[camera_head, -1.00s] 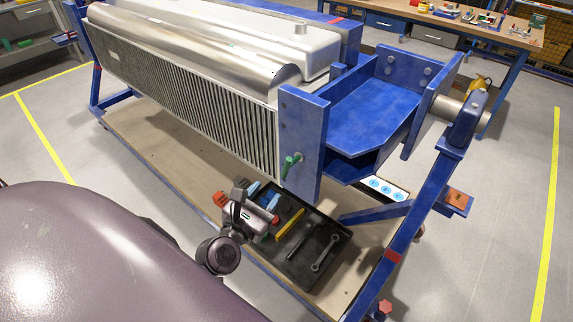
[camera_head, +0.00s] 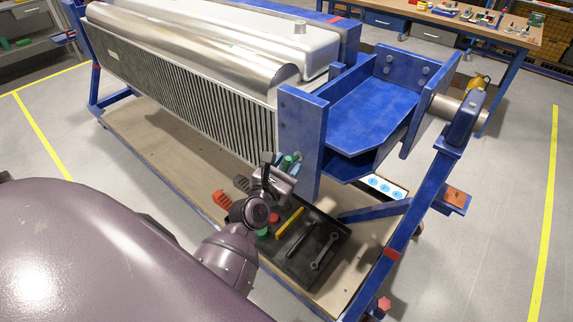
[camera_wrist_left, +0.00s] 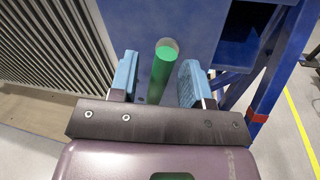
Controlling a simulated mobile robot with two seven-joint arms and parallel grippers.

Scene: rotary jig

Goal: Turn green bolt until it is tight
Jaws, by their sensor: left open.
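The green bolt (camera_wrist_left: 161,73) sticks out of the blue bracket plate (camera_head: 301,130) at the end of the ribbed silver unit. In the head view only a bit of the bolt (camera_head: 289,161) shows beside my left gripper (camera_head: 281,163). In the left wrist view the bolt stands between the two light-blue finger pads of my left gripper (camera_wrist_left: 159,80), with a gap on each side. The gripper is open and around the bolt, not closed on it. My right gripper is in neither view.
Below the gripper, a black tray (camera_head: 296,278) holds a yellow tool, wrenches and other tools on the wooden base board (camera_head: 160,150). The blue jig frame (camera_head: 410,215) stands to the right. Grey floor with yellow lines lies around the jig.

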